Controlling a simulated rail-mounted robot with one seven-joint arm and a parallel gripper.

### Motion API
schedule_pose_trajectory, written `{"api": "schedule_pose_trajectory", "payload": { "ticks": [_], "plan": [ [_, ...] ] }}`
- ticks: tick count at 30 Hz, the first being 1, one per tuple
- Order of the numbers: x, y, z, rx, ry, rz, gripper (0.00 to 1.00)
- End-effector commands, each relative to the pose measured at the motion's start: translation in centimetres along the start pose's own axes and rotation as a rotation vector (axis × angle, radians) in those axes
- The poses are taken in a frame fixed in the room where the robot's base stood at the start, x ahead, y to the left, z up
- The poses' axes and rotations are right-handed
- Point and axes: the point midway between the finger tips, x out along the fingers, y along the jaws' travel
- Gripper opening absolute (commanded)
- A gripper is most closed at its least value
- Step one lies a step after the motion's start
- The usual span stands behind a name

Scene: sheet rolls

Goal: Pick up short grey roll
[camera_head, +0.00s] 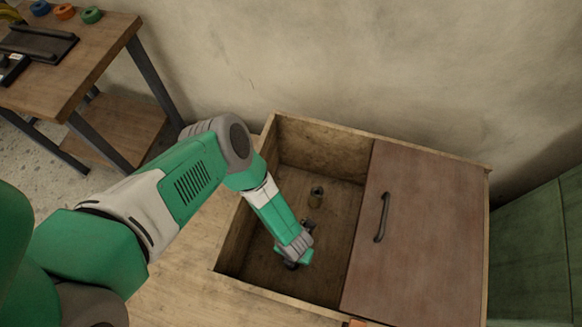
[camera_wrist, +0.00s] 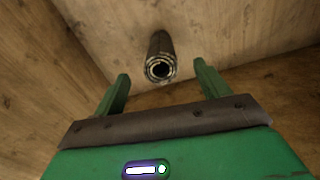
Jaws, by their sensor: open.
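The short grey roll (camera_head: 316,196) stands on the floor of the open compartment of a wooden box, near its back part. In the wrist view the grey roll (camera_wrist: 160,57) shows its hollow round end, beyond the fingertips and roughly midway between them. My gripper (camera_head: 301,238) reaches down into the compartment, on the near side of the roll and apart from it. In the wrist view my gripper (camera_wrist: 160,80) has its two green fingers spread wide with nothing between them.
The wooden box (camera_head: 385,143) has walls around the open compartment. A brown sliding lid (camera_head: 425,220) with a dark handle (camera_head: 381,217) covers its right part. A table (camera_head: 85,70) with coloured rings and a black tray stands at the upper left. A green cabinet (camera_head: 535,255) is at the right.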

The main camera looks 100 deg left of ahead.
Motion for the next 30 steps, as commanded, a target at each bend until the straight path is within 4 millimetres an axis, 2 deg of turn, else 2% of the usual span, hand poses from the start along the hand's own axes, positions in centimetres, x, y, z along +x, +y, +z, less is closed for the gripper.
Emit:
{"api": "schedule_pose_trajectory", "payload": {
  "ticks": [6,11,19,26,30],
  "plan": [
    [2.7,0.0,-0.1,-0.001,-0.001,-0.001,0.74],
    [3.0,0.0,-0.1,-0.002,0.000,-0.001,0.74],
    [7.7,0.1,-0.6,-0.003,-0.002,-0.001,0.74],
    [7.7,0.1,-0.5,-0.003,-0.002,-0.002,0.74],
    [7.7,0.1,-0.5,-0.003,-0.002,-0.002,0.49]
  ]
}}
